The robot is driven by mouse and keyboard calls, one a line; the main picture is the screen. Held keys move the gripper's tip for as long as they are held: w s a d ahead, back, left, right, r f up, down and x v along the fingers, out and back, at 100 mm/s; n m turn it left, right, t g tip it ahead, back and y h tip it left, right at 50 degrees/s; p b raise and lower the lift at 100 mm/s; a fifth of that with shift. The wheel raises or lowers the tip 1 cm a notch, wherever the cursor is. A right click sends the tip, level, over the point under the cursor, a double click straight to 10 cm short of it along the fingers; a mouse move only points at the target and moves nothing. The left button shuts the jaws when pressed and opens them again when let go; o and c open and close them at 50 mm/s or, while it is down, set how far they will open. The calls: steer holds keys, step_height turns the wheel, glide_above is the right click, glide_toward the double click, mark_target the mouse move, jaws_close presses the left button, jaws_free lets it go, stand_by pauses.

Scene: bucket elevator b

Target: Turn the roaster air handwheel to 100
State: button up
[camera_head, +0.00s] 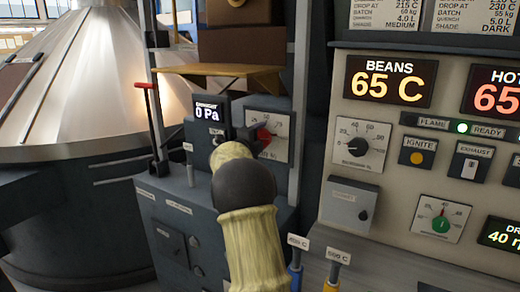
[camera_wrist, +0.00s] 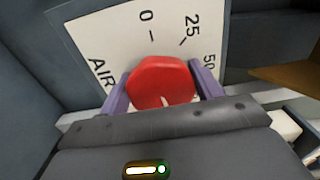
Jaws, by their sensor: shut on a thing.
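The roaster air handwheel is a small red knob (camera_wrist: 161,82) in front of a white dial plate (camera_wrist: 150,35) marked 0, 25, 50 and AIR in the wrist view. My gripper (camera_wrist: 163,92) has a purple finger on each side of the knob and is shut on it. In the head view the red knob (camera_head: 264,134) shows on its white dial plate (camera_head: 281,125), partly behind my arm. My arm hides the lower left of the dial there. I cannot read which mark the knob points to.
A draught display (camera_head: 207,113) reading 0 Pa stands left of the dial. A yellow-brown shelf (camera_head: 215,70) juts out above it. At right is a panel (camera_head: 395,140) with a BEANS display (camera_head: 389,81) reading 65 C, a black burner knob (camera_head: 357,145) and buttons. A red-handled lever (camera_head: 146,86) stands at left.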

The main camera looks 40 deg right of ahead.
steer(key=shift+m+b, duration=0.8)
steer(key=shift+m, duration=0.2)
steer(key=o, duration=1)
steer(key=b+v, duration=0.2)
steer(key=v, duration=1.5)
steer(key=shift+a+r, duration=0.1)
steer(key=shift+a, duration=0.2)
